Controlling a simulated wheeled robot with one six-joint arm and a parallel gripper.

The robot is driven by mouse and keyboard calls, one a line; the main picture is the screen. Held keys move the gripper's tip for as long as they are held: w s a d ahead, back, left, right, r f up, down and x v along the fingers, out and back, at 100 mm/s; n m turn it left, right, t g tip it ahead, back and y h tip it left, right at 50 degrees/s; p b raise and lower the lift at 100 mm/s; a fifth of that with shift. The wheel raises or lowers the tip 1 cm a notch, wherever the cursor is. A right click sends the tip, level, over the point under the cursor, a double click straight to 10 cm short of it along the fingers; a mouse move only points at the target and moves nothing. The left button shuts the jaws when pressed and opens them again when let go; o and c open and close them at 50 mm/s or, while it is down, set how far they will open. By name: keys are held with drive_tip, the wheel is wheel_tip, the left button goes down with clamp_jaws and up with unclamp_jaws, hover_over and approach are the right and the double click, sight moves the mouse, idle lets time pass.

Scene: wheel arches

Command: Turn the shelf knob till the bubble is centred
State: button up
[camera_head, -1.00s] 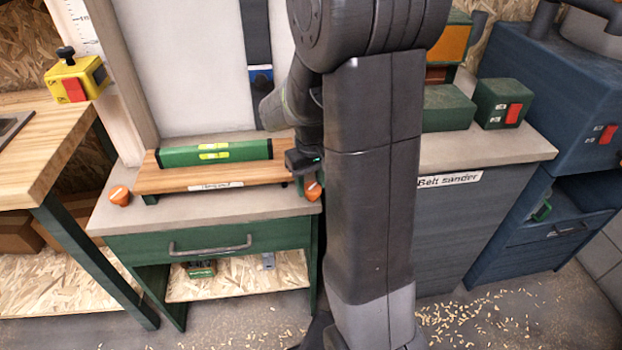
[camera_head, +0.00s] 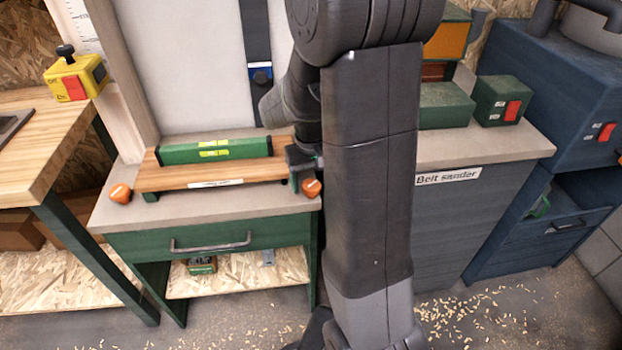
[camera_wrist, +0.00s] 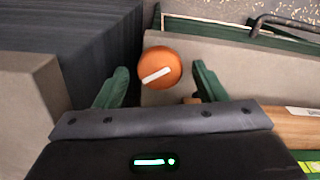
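The green spirit level (camera_head: 216,151) lies on the wooden shelf (camera_head: 160,182). Its yellow vials show in the head view, but the bubble is too small to read. One orange knob (camera_head: 312,187) is at the shelf's right front end; another orange knob (camera_head: 120,193) is at the left front end. My gripper (camera_head: 303,166) is at the right end, just by the right knob. In the wrist view, my gripper (camera_wrist: 160,70) is open, with green fingers left and right of the orange knob (camera_wrist: 159,67). Gaps show on both sides. A white mark on the knob slants up to the right.
The shelf stands on a grey worktop (camera_head: 225,202) above a green drawer (camera_head: 210,241). The belt sander cabinet (camera_head: 465,215) is close on the right. A yellow switch box (camera_head: 75,80) is at the far left.

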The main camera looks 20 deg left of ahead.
sight(311, 184)
wheel_tip(311, 184, up, 14)
drive_tip(key=p, duration=0.2)
idle(0.5)
drive_tip(key=shift+f, duration=0.1)
wheel_tip(311, 184, down, 14)
drive_tip(key=shift+r+b, duration=0.1)
drive_tip(key=shift+b, duration=0.95)
